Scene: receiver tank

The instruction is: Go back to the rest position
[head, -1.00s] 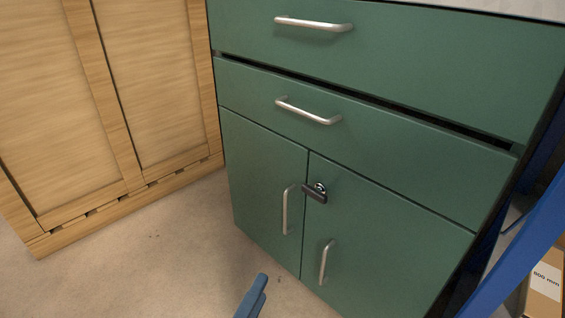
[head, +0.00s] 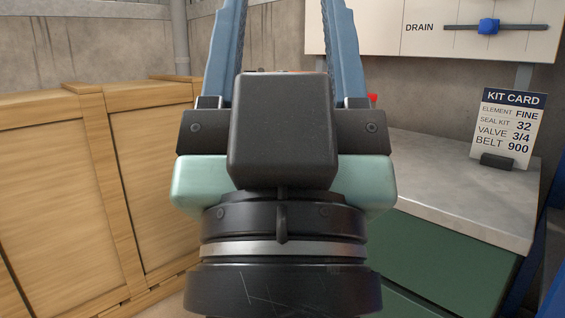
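My gripper (head: 286,50) fills the middle of the head view, close to the camera and pointing up and away. Its two blue fingers stand wide apart with nothing between them, so it is open; the very tips are cut off by the top edge. Its dark body hides part of the counter and the wall behind.
A wooden crate (head: 60,200) stands on the left. On the right is a green cabinet (head: 450,250) with a grey worktop (head: 440,185). A kit card (head: 508,120) stands on the worktop. A white panel marked DRAIN (head: 420,45) hangs above. A small red thing (head: 372,98) shows behind my gripper.

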